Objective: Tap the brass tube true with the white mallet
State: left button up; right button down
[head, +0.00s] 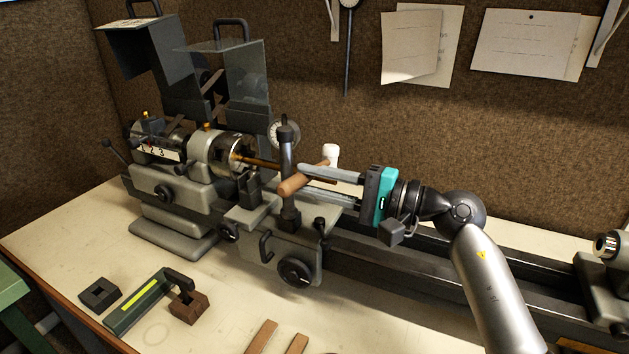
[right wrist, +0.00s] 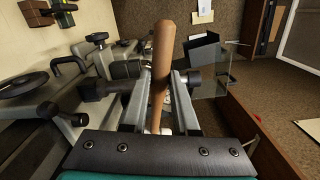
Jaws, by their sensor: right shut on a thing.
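The white mallet has a white head (head: 331,153) and a brown wooden handle (head: 292,185). My right gripper (head: 306,181) is shut on this handle, beside the lathe's tool post. The handle also stands between the fingers in the right wrist view (right wrist: 162,60); the head is mostly hidden there. I cannot tell whether the mallet touches the tube. My left gripper is not in view.
Raised guards (head: 246,75) stand over the chuck. The tailstock (head: 605,275) is far right.

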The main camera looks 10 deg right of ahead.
pick_arm(q)
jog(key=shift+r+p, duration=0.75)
jog(key=shift+p, duration=0.15)
pick_arm(e)
jog(key=s+d+r, duration=0.1)
jog(key=s+r, duration=0.4)
jog(key=s, duration=0.2)
jog(key=shift+d+r, duration=0.2)
